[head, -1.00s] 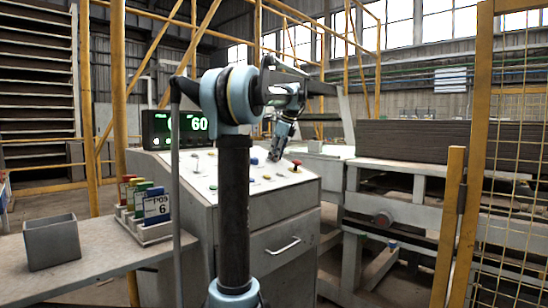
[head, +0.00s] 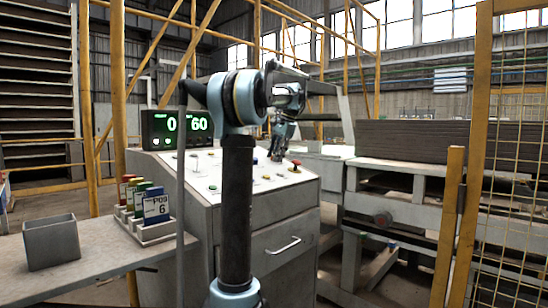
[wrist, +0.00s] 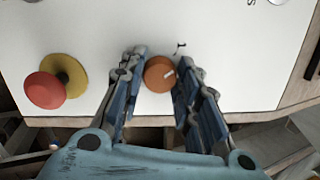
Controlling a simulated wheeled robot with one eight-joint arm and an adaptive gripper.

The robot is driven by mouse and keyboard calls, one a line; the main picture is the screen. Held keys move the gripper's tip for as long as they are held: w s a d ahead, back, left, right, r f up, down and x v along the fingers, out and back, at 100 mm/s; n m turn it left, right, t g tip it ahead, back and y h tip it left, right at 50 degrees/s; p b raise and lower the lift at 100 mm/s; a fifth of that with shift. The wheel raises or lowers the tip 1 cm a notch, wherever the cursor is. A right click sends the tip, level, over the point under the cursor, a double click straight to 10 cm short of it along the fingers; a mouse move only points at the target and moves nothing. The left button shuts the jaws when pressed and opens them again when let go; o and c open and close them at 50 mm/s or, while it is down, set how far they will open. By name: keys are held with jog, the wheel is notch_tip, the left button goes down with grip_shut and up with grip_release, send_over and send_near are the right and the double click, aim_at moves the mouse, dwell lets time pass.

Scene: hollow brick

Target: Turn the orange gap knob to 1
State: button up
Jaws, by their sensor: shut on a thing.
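The orange knob (wrist: 159,74) is a small round knob on the white panel, in the wrist view. A pale pointer line on it points right and slightly up. A small black mark, which looks like a 1 (wrist: 180,46), is printed on the panel up and right of the knob. My gripper (wrist: 160,78) has one finger on each side of the knob and is shut on it. In the head view my gripper (head: 277,156) is down at the panel of the grey console (head: 262,222), and the knob cannot be made out there.
A red mushroom button (wrist: 46,90) with a yellow base stands left of my gripper in the wrist view. A display (head: 180,128) behind the console reads 0 and 60. Colored binders (head: 156,207) and a grey bin (head: 52,242) stand on the side table (head: 105,270).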

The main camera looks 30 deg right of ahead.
jog(key=shift+w+n, duration=0.1)
jog(key=shift+n, duration=1.6)
jog(key=o, duration=1.1)
jog(key=shift+c, duration=0.2)
jog(key=v, duration=1.1)
jog(key=shift+w+r, duration=0.15)
jog(key=shift+r, duration=0.35)
